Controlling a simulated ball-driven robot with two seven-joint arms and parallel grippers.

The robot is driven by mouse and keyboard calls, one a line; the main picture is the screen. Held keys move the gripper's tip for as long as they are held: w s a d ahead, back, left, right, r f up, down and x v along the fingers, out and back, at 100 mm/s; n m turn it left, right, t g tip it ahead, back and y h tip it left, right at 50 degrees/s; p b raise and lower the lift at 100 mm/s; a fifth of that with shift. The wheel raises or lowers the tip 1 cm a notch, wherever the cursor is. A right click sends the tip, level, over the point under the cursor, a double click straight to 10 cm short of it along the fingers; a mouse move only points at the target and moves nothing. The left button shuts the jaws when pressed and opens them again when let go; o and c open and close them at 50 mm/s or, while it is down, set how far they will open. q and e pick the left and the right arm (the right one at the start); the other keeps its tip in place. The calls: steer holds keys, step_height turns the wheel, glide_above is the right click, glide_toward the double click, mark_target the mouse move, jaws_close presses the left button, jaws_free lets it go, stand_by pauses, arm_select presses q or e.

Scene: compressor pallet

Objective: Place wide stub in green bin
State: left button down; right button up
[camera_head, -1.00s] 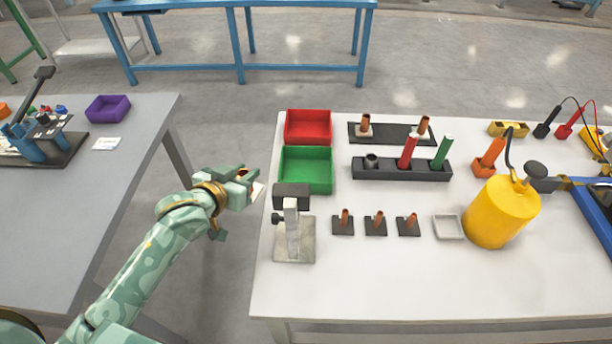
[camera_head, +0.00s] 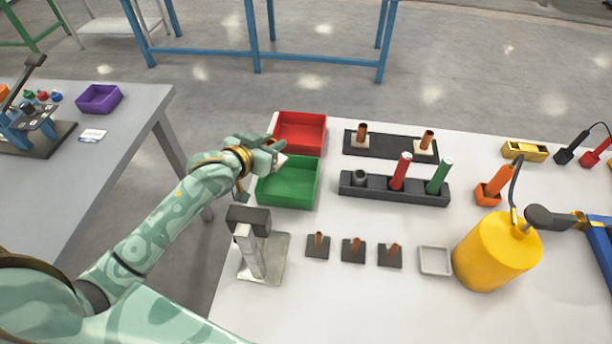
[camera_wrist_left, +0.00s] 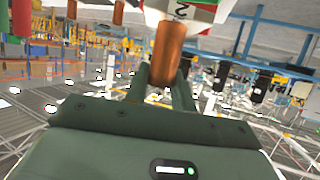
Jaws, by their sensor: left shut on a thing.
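My left gripper (camera_head: 272,148) is over the upper left corner of the green bin (camera_head: 290,183), near the edge it shares with the red bin. It is shut on a copper stub (camera_wrist_left: 166,50), which shows between the fingers in the left wrist view; a pale piece is at the stub's far end. In the head view only a small pale part of the held stub shows beside the fingers. The visible part of the green bin's inside looks empty. My right gripper is not in view.
The red bin (camera_head: 301,132) stands behind the green one. A grey metal stand (camera_head: 263,258) with a dark head is in front of it. To the right are a black rack (camera_head: 390,188), small copper stubs on dark bases (camera_head: 353,250) and a yellow cylinder (camera_head: 497,252).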

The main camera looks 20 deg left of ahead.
arm_select(q)
steer(key=shift+w+d+f+b, duration=0.1)
steer(key=shift+w+f+b, duration=0.15)
steer(key=shift+f, duration=0.25)
steer(key=shift+w+d+f+b, duration=0.1)
steer(key=shift+f+b, duration=0.2)
steer(key=shift+f, duration=0.15)
step_height(320, 180, down, 8)
steer(key=b, duration=0.4)
steer(key=shift+s+f, duration=0.1)
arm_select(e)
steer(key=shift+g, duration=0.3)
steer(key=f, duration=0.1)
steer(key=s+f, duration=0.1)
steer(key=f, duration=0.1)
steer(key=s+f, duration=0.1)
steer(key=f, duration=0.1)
arm_select(q)
steer(key=c, duration=1.2)
jaws_free()
steer(key=shift+o, duration=0.2)
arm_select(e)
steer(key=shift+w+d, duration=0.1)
